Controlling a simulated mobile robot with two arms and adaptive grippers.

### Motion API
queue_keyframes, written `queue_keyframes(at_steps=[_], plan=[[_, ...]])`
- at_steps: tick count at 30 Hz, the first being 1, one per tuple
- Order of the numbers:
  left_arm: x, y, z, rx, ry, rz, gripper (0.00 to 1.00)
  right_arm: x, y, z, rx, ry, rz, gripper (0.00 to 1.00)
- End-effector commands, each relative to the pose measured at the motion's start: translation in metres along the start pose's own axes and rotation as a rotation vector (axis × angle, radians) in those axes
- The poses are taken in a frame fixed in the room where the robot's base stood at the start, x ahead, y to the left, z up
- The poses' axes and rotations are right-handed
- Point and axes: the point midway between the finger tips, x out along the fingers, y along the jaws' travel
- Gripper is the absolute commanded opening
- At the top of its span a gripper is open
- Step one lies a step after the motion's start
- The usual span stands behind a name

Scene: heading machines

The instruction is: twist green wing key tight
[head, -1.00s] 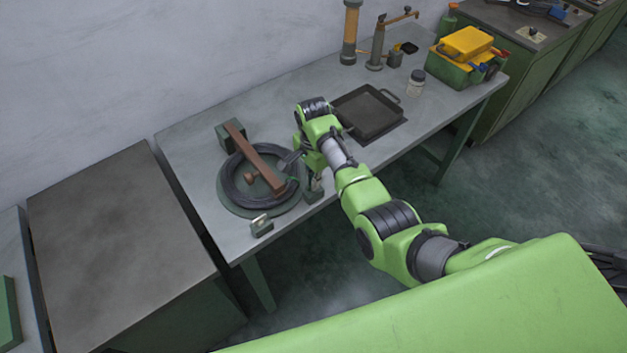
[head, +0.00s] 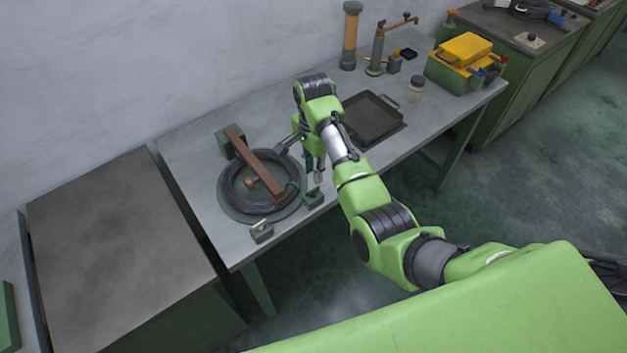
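A small green piece (head: 292,186) shows at the right side of the dark coil (head: 240,200); it may be the green wing key, but it is too small to be sure. My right gripper (head: 312,170) hangs just right of the coil, above the bench, apart from the green piece as far as I can see. Its fingers are small and partly hidden by my wrist, so I cannot tell whether they are open or shut. My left gripper is out of view.
A brown bar (head: 255,165) lies over the coil. Small green blocks stand at the coil's front (head: 261,233) and right (head: 313,198). A dark tray (head: 372,118), a jar (head: 416,88) and a toolbox (head: 462,65) stand farther right.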

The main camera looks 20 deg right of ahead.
Motion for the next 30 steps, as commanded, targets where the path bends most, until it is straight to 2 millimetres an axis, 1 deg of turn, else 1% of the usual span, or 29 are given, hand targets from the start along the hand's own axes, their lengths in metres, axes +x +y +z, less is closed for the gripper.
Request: queue_keyframes(at_steps=[1, 3, 6, 10, 26, 28, 30], plan=[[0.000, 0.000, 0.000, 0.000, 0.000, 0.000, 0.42, -0.011, -0.002, 0.000, 0.000, 0.001, -0.005, 0.21], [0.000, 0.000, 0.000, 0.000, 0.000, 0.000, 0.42, -0.023, -0.002, 0.000, 0.000, 0.001, -0.004, 0.21], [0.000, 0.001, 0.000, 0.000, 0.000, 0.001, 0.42, -0.035, -0.001, 0.000, 0.000, 0.001, -0.003, 0.21], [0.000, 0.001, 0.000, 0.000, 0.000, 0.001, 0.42, -0.045, -0.001, 0.000, 0.000, 0.001, -0.003, 0.21], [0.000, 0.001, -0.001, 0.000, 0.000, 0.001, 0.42, -0.046, 0.000, 0.000, 0.000, 0.001, -0.001, 0.21], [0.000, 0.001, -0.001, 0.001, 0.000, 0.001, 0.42, -0.042, 0.002, 0.000, -0.008, 0.001, -0.001, 0.21], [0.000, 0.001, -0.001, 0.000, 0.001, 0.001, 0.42, -0.034, 0.009, -0.001, -0.034, 0.005, -0.007, 0.21]])
